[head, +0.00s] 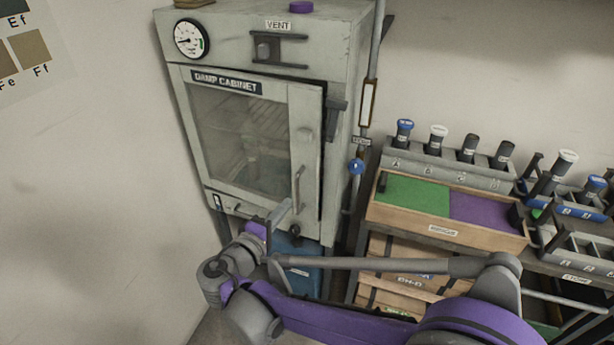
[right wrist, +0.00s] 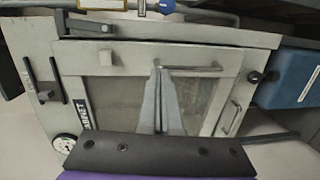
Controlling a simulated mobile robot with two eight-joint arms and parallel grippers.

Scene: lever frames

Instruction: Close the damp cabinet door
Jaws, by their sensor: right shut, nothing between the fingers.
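The grey damp cabinet (head: 345,60) stands against the wall. Its windowed door (head: 306,120) looks slightly ajar, with a dark gap along its top and right edges; the door also shows in the right wrist view (right wrist: 205,95). The vertical bar handle (head: 297,188) is on the door's right side and shows in the right wrist view (right wrist: 190,68). My right gripper (head: 285,208) is shut and empty, in front of the door's lower right part. In the right wrist view its fingertips (right wrist: 157,70) are by one handle end; I cannot tell whether they touch. My left gripper is not in view.
A dark latch piece (head: 337,105) sits at the cabinet's right edge. A pipe with a blue valve (head: 356,167) runs beside it. To the right are a green and purple tray (head: 440,232) and a bottle rack (head: 430,172). A blue box (head: 300,275) is below the cabinet.

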